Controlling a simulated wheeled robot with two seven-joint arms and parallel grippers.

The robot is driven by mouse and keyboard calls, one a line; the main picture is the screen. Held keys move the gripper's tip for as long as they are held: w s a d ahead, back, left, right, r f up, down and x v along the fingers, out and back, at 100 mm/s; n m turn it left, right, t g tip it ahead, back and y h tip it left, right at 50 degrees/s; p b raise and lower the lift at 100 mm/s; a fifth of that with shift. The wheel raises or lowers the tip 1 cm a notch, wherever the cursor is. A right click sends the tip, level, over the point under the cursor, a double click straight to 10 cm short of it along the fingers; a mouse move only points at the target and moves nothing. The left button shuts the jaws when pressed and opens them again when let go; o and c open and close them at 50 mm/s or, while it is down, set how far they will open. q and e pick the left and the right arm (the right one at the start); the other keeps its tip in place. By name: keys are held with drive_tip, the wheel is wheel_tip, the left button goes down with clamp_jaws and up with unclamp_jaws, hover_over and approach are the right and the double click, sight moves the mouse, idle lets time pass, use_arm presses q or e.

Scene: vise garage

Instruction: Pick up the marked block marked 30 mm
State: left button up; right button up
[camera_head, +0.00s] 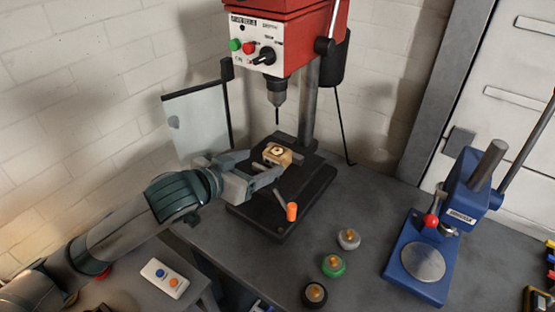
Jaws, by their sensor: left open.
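A tan block (279,153) with a dark round mark on top sits in a vise on the black drill press base (318,182). Any 30 mm marking is too small to read. My left gripper (266,162) reaches in from the left with its fingers spread apart at the near left side of the block. I cannot tell whether a finger touches the block. The lower part of the block is partly hidden by the gripper and vise. My right gripper is not in view.
The red drill press (290,35) stands behind, its bit (277,114) hanging above the block. An orange-tipped handle (292,211) juts out in front. Several knobs, including a green one (333,265), stand on the grey bench. A blue press (425,250) is at right.

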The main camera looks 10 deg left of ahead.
sight(272, 157)
use_arm(q)
drive_tip(key=shift+w+d+f, duration=0.2)
drive_tip(key=shift+w, duration=0.25)
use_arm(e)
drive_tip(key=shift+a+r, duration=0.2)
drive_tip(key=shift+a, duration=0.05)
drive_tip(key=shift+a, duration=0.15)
use_arm(q)
drive_tip(key=shift+w+d+p, duration=0.15)
drive_tip(key=shift+w+p, duration=0.25)
drive_tip(key=shift+w, duration=0.05)
drive_tip(key=p+x, duration=0.1)
drive_tip(key=x, duration=0.2)
drive_tip(key=shift+w+d+f, duration=0.1)
drive_tip(key=shift+w+d, duration=0.05)
drive_tip(key=shift+w, duration=0.2)
drive_tip(key=shift+w+d+f, duration=0.1)
drive_tip(key=shift+w+f, duration=0.1)
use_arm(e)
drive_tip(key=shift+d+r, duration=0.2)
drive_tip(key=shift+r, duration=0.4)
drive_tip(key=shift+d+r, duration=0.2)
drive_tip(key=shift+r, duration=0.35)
use_arm(q)
drive_tip(key=shift+c, duration=0.6)
